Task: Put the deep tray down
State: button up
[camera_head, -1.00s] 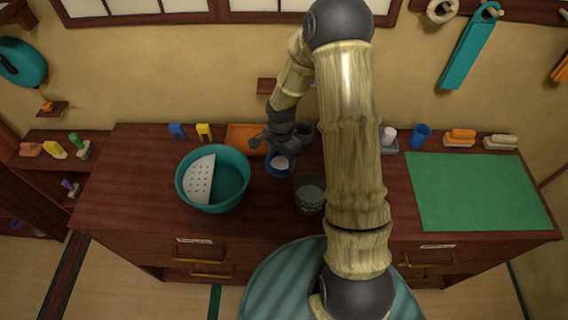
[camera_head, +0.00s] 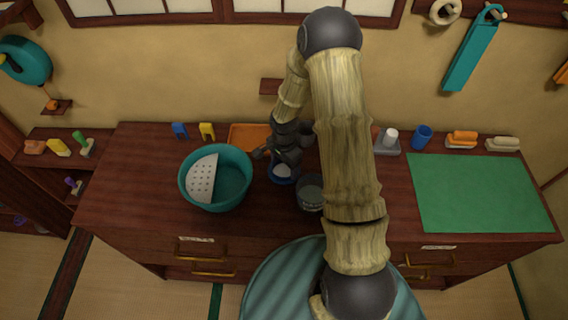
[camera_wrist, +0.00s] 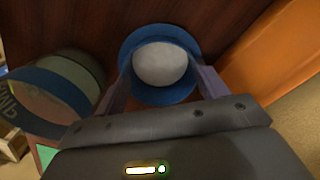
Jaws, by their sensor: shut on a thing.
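A round blue dish with a blue rim and something white inside, which I take to be the deep tray, shows at mid-desk in the head view (camera_head: 282,180) and in the wrist view (camera_wrist: 160,97). My gripper (camera_head: 283,161) is over it, pointing down. In the wrist view its two fingers (camera_wrist: 160,77) reach either side of the dish and are shut on it. The dish looks level and close to the desk top. I cannot tell whether its underside touches the wood.
The brown desk (camera_head: 130,205) carries a teal basin (camera_head: 235,182) on the left, a grey cup (camera_head: 310,192) close to the dish's right and an orange tray (camera_head: 248,136) behind. A green mat (camera_head: 480,192) lies at right. Bare wood shows in front of the dish.

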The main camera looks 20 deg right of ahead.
aim_at(284, 174)
jog(key=o, duration=1)
jog(key=shift+f, duration=0.1)
jog(key=shift+o, duration=0.2)
notch_tip(284, 174, up, 12)
jog(key=b, duration=0.1)
jog(key=shift+r+b, duration=0.2)
jog(key=shift+b, duration=0.2)
jog(key=s+r+n+t, duration=0.1)
jog(key=s+r+n, duration=0.3)
jog(key=s+n, duration=0.2)
jog(key=s+r+n+t, duration=0.1)
jog(key=s+r+n, duration=0.3)
jog(key=s, duration=0.5)
jog(key=n, duration=0.2)
jog(key=shift+n+t, duration=0.3)
